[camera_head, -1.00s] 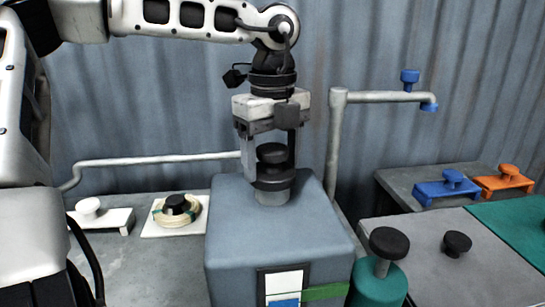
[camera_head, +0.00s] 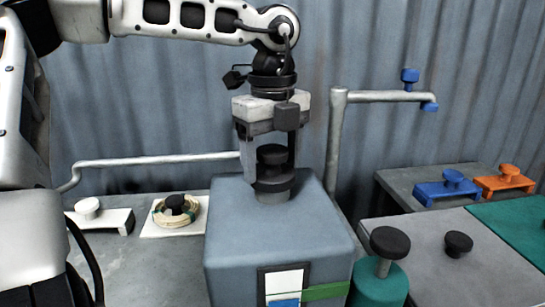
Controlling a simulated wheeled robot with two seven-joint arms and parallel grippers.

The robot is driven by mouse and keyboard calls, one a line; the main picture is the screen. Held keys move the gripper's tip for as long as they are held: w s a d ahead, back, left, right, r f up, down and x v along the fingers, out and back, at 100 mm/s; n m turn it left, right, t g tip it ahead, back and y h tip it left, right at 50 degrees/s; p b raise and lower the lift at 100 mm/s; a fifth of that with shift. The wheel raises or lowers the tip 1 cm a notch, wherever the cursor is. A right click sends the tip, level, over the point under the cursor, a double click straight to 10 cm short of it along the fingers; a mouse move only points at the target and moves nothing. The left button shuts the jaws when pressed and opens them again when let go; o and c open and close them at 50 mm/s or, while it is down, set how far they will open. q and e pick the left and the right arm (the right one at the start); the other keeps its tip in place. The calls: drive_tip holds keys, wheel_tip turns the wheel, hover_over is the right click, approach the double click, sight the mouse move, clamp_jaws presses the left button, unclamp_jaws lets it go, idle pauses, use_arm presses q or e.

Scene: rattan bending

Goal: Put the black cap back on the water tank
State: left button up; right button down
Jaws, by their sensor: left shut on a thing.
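The water tank (camera_head: 277,238) is a large blue-grey box in the middle of the head view, with a short round neck (camera_head: 273,197) on its top. The black cap (camera_head: 272,156) has a knob above a wider disc and sits upright at the neck. My left gripper (camera_head: 271,176) points straight down over the tank and is shut on the black cap, one finger on each side. I cannot tell whether the cap is fully seated on the neck. My right gripper is not in view.
A grey pipe with a blue valve (camera_head: 409,76) stands behind the tank. A green bottle with a black top (camera_head: 380,277) is close at its right, and a loose black knob (camera_head: 458,243) lies on the right table. Left are a white bracket (camera_head: 101,218) and coiled rattan (camera_head: 176,212).

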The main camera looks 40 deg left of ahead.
use_arm(q)
drive_tip(key=shift+f+b, duration=0.5)
drive_tip(key=shift+f, duration=0.05)
idle(0.5)
drive_tip(key=o, duration=1.3)
drive_tip(key=shift+r+p, duration=0.7)
drive_tip(key=shift+r, duration=0.4)
drive_tip(key=shift+r+p, duration=0.45)
drive_tip(key=shift+r, duration=0.15)
drive_tip(key=shift+r+p, duration=1.6)
drive_tip(key=shift+r, duration=0.75)
